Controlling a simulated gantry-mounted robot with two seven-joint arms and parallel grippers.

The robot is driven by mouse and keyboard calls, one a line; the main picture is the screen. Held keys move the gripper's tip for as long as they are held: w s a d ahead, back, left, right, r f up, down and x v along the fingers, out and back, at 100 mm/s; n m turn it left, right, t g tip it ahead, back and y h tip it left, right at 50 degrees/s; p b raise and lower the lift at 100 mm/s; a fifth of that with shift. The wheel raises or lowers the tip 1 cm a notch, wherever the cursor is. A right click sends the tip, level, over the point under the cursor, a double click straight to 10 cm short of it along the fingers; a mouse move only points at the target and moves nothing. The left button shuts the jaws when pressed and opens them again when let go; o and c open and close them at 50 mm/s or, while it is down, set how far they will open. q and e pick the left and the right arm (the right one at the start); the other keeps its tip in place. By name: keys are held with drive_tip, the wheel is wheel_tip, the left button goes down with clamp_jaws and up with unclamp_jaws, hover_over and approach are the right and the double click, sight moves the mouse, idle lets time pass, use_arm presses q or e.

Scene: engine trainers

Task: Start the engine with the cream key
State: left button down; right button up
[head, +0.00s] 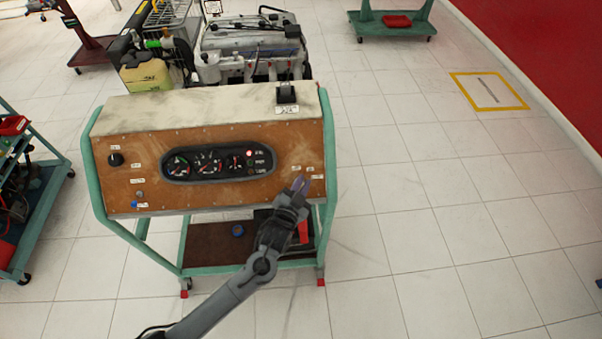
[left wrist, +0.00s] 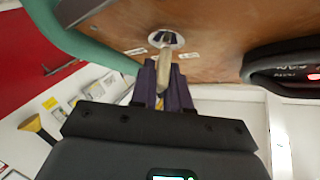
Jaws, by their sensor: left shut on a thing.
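The engine trainer has a brown wooden control panel (head: 215,185) in a green tube frame. My left gripper (head: 300,186) is at the panel's right side, close to the small white labels. In the left wrist view its purple fingers (left wrist: 163,88) are shut on the cream key (left wrist: 164,62). The key points at a round metal ignition switch (left wrist: 166,39) on the panel, and its tip meets or overlaps the switch; how deep it sits I cannot tell. The key and the switch are hidden behind the gripper in the head view. My right gripper is not in view.
The dark gauge cluster (head: 218,163) shows a lit red lamp. A black knob (head: 115,159) is at the panel's left, and a black switch box (head: 286,94) is on top. The engine (head: 250,50) stands behind.

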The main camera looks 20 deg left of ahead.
use_arm(q)
drive_tip(key=m+h+p, duration=0.1)
drive_tip(key=m+p, duration=0.1)
drive_tip(key=m+g+h+p, duration=0.1)
drive_tip(key=m+p, duration=0.1)
drive_tip(key=shift+r+g, duration=0.3)
drive_tip(key=shift+d+f+m+g+h+p, duration=0.1)
drive_tip(key=shift+f+m+g+h+p, duration=0.1)
drive_tip(key=shift+m+g+h+p, duration=0.4)
drive_tip(key=shift+d+f+m+g+h+p, duration=0.1)
drive_tip(key=shift+f+m+g+h+p, duration=0.15)
drive_tip(key=shift+m+p, duration=0.65)
drive_tip(key=c, duration=1.2)
unclamp_jaws()
drive_tip(key=shift+s+r, duration=0.1)
drive_tip(key=shift+s, duration=0.05)
drive_tip(key=shift+s+a+r, duration=0.1)
drive_tip(key=shift+s, duration=0.15)
drive_tip(key=v, duration=1)
drive_tip(key=shift+p, duration=0.3)
